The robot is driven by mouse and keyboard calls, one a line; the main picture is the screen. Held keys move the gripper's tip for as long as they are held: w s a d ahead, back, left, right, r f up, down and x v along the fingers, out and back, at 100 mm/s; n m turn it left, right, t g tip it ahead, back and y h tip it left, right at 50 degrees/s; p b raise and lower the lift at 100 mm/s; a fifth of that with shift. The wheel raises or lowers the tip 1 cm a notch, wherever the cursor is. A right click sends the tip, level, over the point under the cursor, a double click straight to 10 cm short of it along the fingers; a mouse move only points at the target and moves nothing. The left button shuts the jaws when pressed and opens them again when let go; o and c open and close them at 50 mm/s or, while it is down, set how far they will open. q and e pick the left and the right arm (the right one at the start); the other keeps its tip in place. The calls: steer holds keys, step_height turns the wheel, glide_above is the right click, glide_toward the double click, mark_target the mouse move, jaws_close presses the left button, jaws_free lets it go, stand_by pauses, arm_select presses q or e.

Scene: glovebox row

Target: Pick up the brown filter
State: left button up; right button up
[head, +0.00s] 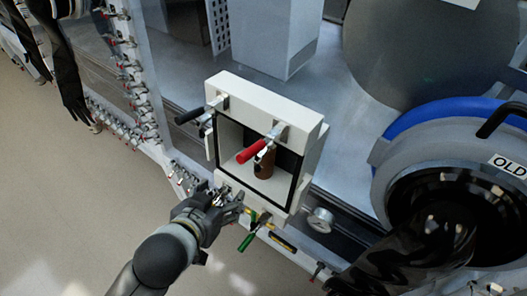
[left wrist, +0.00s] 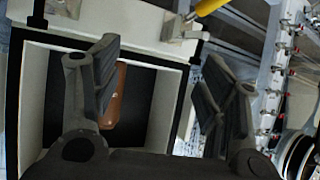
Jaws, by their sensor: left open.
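The brown filter (head: 266,166) stands inside an open white box in the head view, partly hidden behind a red-handled clamp. In the left wrist view the filter (left wrist: 119,88) shows as a brown strip, partly covered by one of my fingers. My left gripper (head: 236,198) is at the lower left front edge of the box, outside the opening. Its two fingers (left wrist: 160,75) are spread apart with nothing between them, and the filter is apart from them. My right gripper is not in view.
The white box (head: 228,84) has a dark-edged opening. A red clamp handle (head: 252,151) crosses in front of it, with a black handle (head: 189,116) at upper left and a green handle (head: 247,242) below. A pressure gauge (head: 320,220) and blue-ringed port (head: 400,118) are right.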

mark_target(260, 166)
arm_select(q)
steer(key=w+d+r+h+b, duration=0.1)
steer(key=d, duration=0.1)
steer(key=d+r+m+t+h, duration=0.1)
steer(key=d, duration=0.1)
steer(key=w+d+r+t+h+b, duration=0.1)
steer(key=d+r, duration=0.1)
steer(key=d, duration=0.1)
steer(key=shift+w+d+r+m+b, duration=0.1)
steer(key=shift+w+m+b, duration=0.2)
steer(key=shift+m+b, duration=0.1)
steer(key=shift+p+x, duration=0.55)
steer(key=shift+x, duration=0.5)
steer(key=shift+w+d+p, duration=0.15)
steer(key=shift+w+p, duration=0.2)
steer(key=shift+w, duration=0.3)
steer(key=p+x, duration=0.1)
steer(key=x, duration=0.2)
steer(key=shift+w, duration=0.15)
steer(key=shift+w+d+f, duration=0.15)
steer(key=shift+w+f, duration=0.25)
steer(key=shift+f, duration=0.05)
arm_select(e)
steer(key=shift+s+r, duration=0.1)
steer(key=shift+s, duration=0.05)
arm_select(q)
steer(key=shift+c, duration=0.4)
